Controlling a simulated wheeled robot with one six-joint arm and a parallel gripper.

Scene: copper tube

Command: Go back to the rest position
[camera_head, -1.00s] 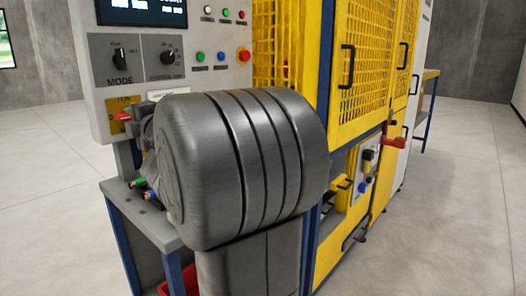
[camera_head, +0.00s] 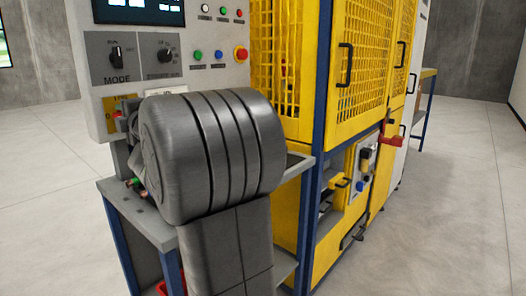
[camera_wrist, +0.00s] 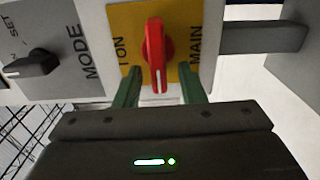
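In the wrist view, my gripper (camera_wrist: 160,78) faces a red rotary handle (camera_wrist: 155,50) on a yellow plate (camera_wrist: 122,22) marked ON and MAIN. The handle points down in the picture. My two green fingers stand apart, one on each side of the handle's lower part, with gaps visible. Nothing is held. In the head view, my large grey arm link hides most of the gripper. The yellow plate (camera_head: 111,103) and a little of the red handle (camera_head: 117,115) show at its left.
The control panel (camera_head: 97,75) carries MODE knobs, lit buttons and a screen. A grey bench (camera_head: 150,222) with blue legs stands beneath it. A yellow mesh-doored machine (camera_head: 370,65) stands close on the right. Open floor (camera_head: 440,220) lies right of it.

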